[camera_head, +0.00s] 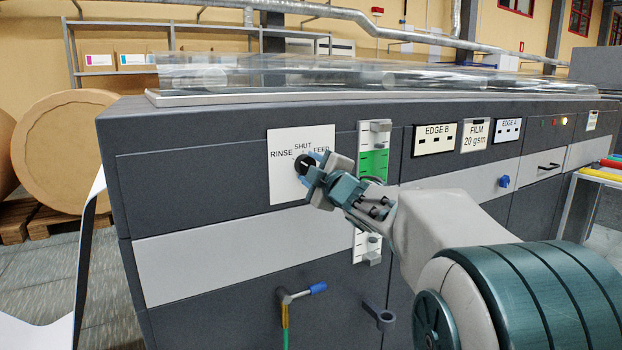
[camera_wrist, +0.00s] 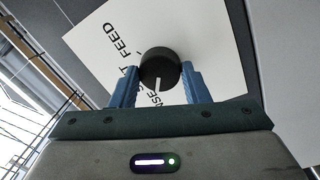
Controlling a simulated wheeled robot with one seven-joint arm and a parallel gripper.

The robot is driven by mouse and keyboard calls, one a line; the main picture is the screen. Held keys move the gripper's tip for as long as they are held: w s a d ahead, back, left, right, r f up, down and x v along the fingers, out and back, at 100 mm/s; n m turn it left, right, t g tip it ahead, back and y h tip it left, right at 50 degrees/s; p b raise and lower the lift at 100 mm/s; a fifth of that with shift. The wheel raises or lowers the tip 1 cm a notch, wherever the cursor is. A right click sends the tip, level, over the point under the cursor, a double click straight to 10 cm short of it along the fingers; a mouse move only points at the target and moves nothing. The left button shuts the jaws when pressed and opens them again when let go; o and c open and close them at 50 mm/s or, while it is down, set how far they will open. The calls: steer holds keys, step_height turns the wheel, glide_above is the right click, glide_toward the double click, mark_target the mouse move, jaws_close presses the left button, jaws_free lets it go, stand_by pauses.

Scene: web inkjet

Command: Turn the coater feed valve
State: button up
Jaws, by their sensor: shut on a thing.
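The valve is a round black knob (camera_head: 302,164) on a white label plate (camera_head: 290,187) on the dark machine front. The plate reads RINSE at left, SHUT at top and FEED at right. In the wrist view the knob (camera_wrist: 158,67) sits between the two blue fingers of my gripper (camera_wrist: 161,80), which is shut on it. The knob's white pointer line faces the partly hidden RINSE lettering. In the head view my gripper (camera_head: 314,172) reaches the knob from the right and covers part of it and the plate.
A green and white gauge strip (camera_head: 374,163) is just right of the plate, partly behind my arm. Below are a blue-handled lever (camera_head: 301,293) and a dark bracket (camera_head: 379,316). EDGE B (camera_head: 435,138) and EDGE A (camera_head: 507,131) panels are farther right. Large rolls (camera_head: 62,150) stand at left.

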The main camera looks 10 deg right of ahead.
steer(key=shift+n+b, duration=0.3)
steer(key=shift+n, duration=0.3)
steer(key=o, duration=1)
steer(key=shift+c, duration=0.2)
steer(key=p+v, duration=0.1)
steer(key=v, duration=1.3)
steer(key=shift+w+d+r+p, duration=0.1)
steer(key=shift+d+p, duration=0.05)
steer(key=shift+p, duration=0.25)
